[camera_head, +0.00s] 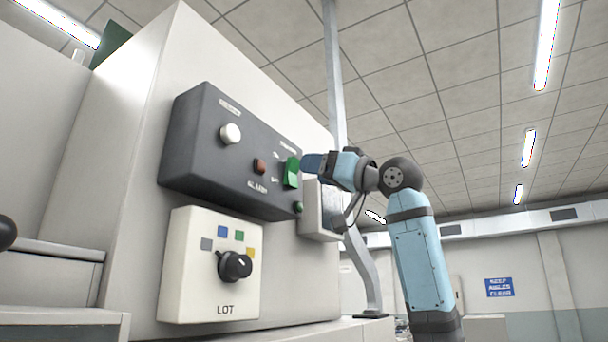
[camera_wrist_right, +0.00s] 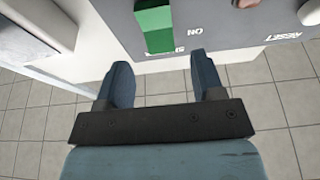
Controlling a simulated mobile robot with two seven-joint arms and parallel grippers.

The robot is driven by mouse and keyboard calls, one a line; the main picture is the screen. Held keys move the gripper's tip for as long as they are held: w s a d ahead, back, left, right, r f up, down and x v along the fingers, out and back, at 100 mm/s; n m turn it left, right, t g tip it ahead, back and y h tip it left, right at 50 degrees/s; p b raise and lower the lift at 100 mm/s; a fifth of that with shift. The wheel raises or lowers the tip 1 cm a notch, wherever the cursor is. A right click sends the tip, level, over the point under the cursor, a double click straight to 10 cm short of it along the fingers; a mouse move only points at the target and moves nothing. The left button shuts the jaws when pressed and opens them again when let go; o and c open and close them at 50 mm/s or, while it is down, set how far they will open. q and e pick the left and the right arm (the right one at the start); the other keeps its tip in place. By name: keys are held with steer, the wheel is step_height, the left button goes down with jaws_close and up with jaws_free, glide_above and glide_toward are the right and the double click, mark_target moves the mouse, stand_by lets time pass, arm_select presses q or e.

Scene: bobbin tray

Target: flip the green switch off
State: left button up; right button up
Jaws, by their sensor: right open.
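The green switch (camera_head: 291,173) is a rocker at the right end of a dark grey control panel (camera_head: 200,150) on a pale machine. In the right wrist view the green switch (camera_wrist_right: 154,27) is at the top, just beyond the fingertips, with "ON" lettering beside it. My right gripper (camera_head: 306,163) is close to the switch in the head view, and partly hidden by its own wrist. In the right wrist view my right gripper (camera_wrist_right: 160,65) is open, its two blue fingers apart with nothing between them. I cannot tell whether a finger touches the switch. My left gripper is not in view.
The panel also has a white knob (camera_head: 230,133), a red-brown button (camera_head: 259,166) and a small green light (camera_head: 298,207). Below it is a cream LOT box (camera_head: 180,280) with a black dial (camera_head: 235,265). A pale box (camera_head: 318,225) juts out below my right gripper. A grey pole (camera_head: 335,80) stands behind.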

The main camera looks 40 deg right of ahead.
steer(key=b+v, duration=0.2)
steer(key=v, duration=0.7)
steer(key=shift+s, duration=0.2)
steer(key=shift+d, duration=0.15)
steer(key=shift+f, duration=0.1)
